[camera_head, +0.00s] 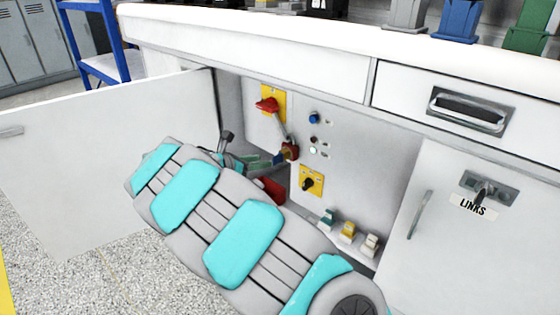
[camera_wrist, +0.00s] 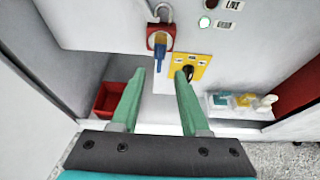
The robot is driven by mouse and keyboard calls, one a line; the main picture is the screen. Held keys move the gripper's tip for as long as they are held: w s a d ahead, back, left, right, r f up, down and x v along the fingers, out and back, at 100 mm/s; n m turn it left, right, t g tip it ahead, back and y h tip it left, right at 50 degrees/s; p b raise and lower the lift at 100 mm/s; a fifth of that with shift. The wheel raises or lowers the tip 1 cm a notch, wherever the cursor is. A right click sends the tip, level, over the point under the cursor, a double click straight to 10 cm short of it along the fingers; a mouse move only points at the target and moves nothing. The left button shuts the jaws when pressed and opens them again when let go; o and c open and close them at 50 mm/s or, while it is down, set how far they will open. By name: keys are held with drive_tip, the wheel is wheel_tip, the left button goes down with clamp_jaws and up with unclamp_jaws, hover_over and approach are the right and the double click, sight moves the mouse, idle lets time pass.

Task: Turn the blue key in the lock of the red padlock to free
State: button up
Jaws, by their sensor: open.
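The red padlock (camera_wrist: 160,37) hangs by its grey shackle on the white panel in the wrist view. In the head view the red padlock (camera_head: 290,151) hangs below a red handle on a yellow plate. The blue key (camera_wrist: 160,52) sits in the padlock's face and points down toward the camera; it also shows in the head view (camera_head: 279,158). My gripper (camera_wrist: 160,73) is open, with its green fingers apart below and on either side of the key. In the head view my gripper (camera_head: 262,162) is at the padlock, partly hidden by my arm.
A red handle (camera_head: 267,104) sits above the padlock. A black knob on a yellow plate (camera_head: 312,181) is to the lower right. A red bin (camera_wrist: 112,98) and several small coloured blocks lie low in the cabinet. The open door (camera_head: 110,150) stands left.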

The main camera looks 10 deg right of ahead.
sight(274, 161)
drive_tip(key=x, duration=0.7)
drive_tip(key=shift+w, duration=0.15)
drive_tip(key=shift+d, duration=0.1)
clamp_jaws()
idle(0.3)
drive_tip(key=shift+f+m+t+b, duration=0.2)
drive_tip(key=shift+m+t+b, duration=0.25)
drive_tip(key=shift+b, duration=1.15)
drive_tip(key=shift+r+m+b, duration=0.15)
drive_tip(key=shift+m+b, duration=0.1)
drive_tip(key=shift+b, duration=0.05)
drive_tip(key=shift+m+t+y+b, duration=0.6)
drive_tip(key=shift+m+t+b, duration=0.55)
drive_tip(key=shift+b, duration=2.3)
